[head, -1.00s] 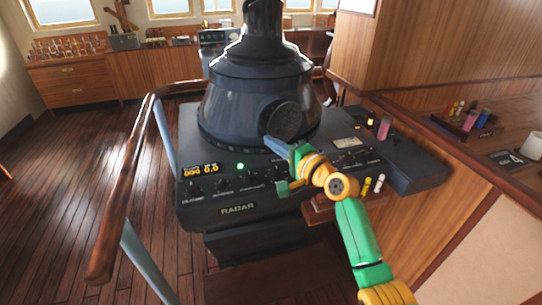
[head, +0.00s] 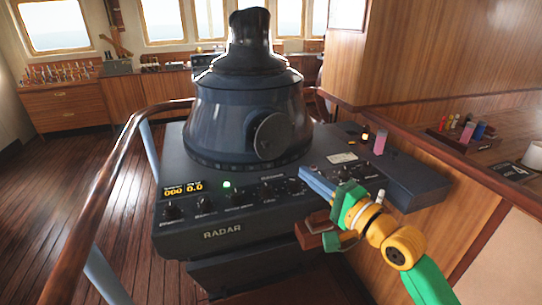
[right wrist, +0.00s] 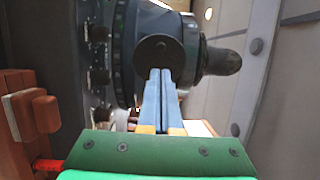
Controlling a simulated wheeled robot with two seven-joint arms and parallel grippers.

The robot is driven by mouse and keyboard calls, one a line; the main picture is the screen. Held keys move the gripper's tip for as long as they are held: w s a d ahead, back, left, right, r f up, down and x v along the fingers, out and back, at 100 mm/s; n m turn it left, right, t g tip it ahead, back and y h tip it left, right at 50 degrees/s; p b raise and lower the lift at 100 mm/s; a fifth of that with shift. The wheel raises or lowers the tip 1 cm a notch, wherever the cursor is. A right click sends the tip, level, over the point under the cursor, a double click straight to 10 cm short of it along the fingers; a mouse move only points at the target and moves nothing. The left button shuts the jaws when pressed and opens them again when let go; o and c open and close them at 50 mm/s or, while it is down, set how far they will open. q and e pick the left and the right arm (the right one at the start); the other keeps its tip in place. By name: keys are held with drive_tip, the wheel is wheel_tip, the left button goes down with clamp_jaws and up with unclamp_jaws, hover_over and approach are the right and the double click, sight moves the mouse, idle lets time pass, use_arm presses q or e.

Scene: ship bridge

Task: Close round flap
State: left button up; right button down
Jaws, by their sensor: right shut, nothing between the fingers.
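The round flap (head: 273,135) is a dark disc on the front right of the blue-grey radar hood (head: 215,120). It lies close to the hood's side; I cannot tell whether it sits fully flush. In the right wrist view the flap (right wrist: 155,50) is beyond the fingertips. My right gripper (head: 304,172) is shut and empty, with its blue fingers below and to the right of the flap, apparently apart from it in the head view. The right wrist view shows the fingers (right wrist: 160,76) pressed together. My left gripper is out of view.
The radar panel (head: 222,233) has knobs and a lit display below the hood. A wooden handrail (head: 104,185) curves along the left. A wooden counter with small coloured items (head: 467,130) stands at the right. Open floor lies at the left.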

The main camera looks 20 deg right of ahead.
sight(256, 145)
drive_tip(key=p+x, duration=0.1)
drive_tip(key=x, duration=0.9)
drive_tip(key=shift+w+a+r+p, duration=0.15)
drive_tip(key=shift+w+p, duration=0.1)
drive_tip(key=shift+p, duration=0.15)
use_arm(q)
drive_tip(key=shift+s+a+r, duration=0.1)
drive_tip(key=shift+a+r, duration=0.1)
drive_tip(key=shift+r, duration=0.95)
use_arm(e)
drive_tip(key=shift+w+a, duration=0.35)
drive_tip(key=shift+w, duration=0.25)
drive_tip(key=shift+w+a, duration=0.15)
drive_tip(key=shift+w, duration=0.1)
drive_tip(key=shift+w+a+b, duration=0.45)
drive_tip(key=shift+w+a, duration=0.55)
drive_tip(key=shift+w+a+r, duration=0.15)
drive_tip(key=shift+w+a, duration=0.05)
drive_tip(key=shift+w, duration=0.05)
drive_tip(key=shift+w+a, duration=0.3)
drive_tip(key=shift+w, duration=0.2)
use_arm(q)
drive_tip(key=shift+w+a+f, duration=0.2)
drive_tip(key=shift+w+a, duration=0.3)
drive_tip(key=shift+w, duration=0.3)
